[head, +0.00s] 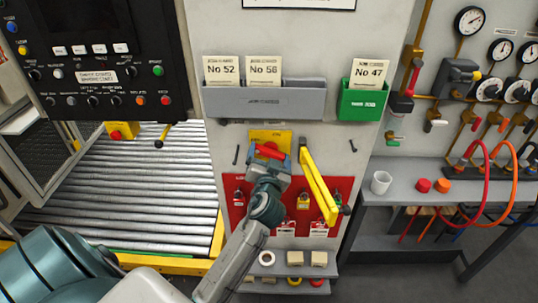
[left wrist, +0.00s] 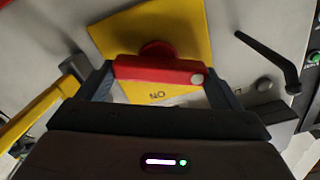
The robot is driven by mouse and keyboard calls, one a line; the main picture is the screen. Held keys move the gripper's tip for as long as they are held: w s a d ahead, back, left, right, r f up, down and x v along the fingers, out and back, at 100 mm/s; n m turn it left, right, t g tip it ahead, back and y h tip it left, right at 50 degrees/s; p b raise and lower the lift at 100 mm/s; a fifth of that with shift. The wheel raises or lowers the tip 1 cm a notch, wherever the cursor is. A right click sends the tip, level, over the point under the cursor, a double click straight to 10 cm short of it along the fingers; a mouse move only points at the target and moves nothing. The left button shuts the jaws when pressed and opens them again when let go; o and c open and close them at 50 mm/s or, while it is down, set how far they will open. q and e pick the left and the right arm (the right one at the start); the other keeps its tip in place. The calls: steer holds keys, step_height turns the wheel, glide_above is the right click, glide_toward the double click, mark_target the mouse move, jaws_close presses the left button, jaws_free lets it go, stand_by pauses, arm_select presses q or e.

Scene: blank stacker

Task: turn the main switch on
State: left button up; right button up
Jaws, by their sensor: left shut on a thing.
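The main switch has a red handle (head: 270,151) on a yellow plate (head: 285,136), fixed to the light grey panel below the card holders. My left gripper (head: 268,165) is at the handle, with its fingers closed on it. In the left wrist view the red handle (left wrist: 160,71) lies crosswise between the two fingers of my left gripper (left wrist: 160,82). The yellow plate (left wrist: 160,28) behind it carries dark lettering near the handle. The gripper hides part of the switch in the head view. My right gripper is not in view.
A yellow lever (head: 318,187) stands out from the panel just right of the gripper. A red board (head: 235,197) with padlocks and tags is below. A grey card holder (head: 262,102) and green one (head: 362,105) are above. A roller conveyor (head: 140,195) lies left.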

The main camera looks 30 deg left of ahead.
arm_select(q)
steer(key=m, duration=0.3)
steer(key=shift+p, duration=0.35)
steer(key=m+p, duration=0.1)
steer(key=m, duration=0.2)
steer(key=shift+w+d+m, duration=0.1)
steer(key=shift+d+m, duration=0.05)
steer(key=shift+m, duration=0.15)
steer(key=m+p, duration=0.1)
steer(key=m, duration=0.2)
steer(key=shift+p, duration=0.4)
steer(key=shift+f+m+p, duration=0.2)
steer(key=shift+m+p, duration=0.4)
steer(key=shift+m, duration=1.1)
steer(key=o, duration=0.8)
steer(key=shift+d, duration=0.1)
